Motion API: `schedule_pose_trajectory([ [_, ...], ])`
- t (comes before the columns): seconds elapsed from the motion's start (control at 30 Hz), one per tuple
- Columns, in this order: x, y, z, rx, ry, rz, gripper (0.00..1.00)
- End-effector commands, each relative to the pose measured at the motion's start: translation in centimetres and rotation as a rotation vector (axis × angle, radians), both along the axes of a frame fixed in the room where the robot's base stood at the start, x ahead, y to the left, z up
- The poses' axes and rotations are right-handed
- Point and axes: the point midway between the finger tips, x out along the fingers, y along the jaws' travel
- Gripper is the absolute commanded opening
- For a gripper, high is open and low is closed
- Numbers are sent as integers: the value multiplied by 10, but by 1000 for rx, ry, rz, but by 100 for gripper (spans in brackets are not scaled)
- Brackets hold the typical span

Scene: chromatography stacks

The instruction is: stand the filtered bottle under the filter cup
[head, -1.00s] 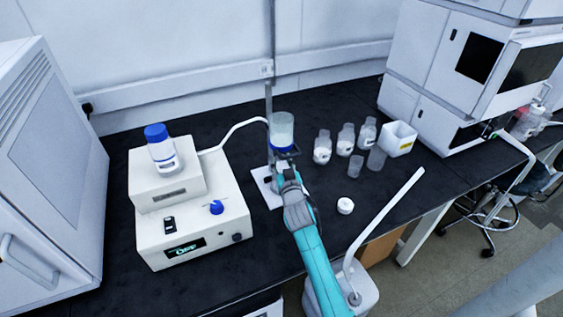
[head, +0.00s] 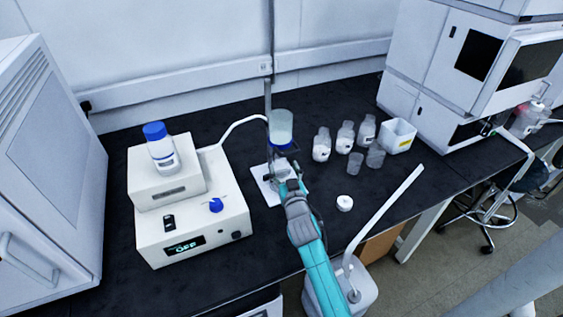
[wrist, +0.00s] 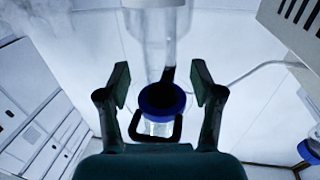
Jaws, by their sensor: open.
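The filter cup (head: 281,127), clear with pale contents and a blue base, stands on its holder by the post. In the wrist view, which looks upside down, its blue ring (wrist: 160,97) and clear body lie between my fingers. A clear bottle (wrist: 158,38) shows at the top of that view, on the spout side of the cup, its narrower end meeting the dark spout (wrist: 168,75). I cannot tell whether it is centred. My gripper (head: 283,168) is open below the cup, with fingers (wrist: 160,84) either side of the bottle's line. The head view mostly hides this bottle.
The white pump (head: 190,225) with a blue-capped bottle (head: 160,147) on top stands left. Several clear bottles and small cups (head: 345,138), plus a white bin (head: 400,136), stand right. A white cap (head: 345,203) lies on the bench. The front bench left of my arm is clear.

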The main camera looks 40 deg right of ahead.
Motion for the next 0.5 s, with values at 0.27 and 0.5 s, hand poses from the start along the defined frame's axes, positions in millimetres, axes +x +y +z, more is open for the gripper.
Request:
schedule_pose_trajectory([
  [0.27, -43, 23, -1, 0, 1, 2, 66],
  [0.5, -60, 32, 0, 1, 0, 1, 66],
])
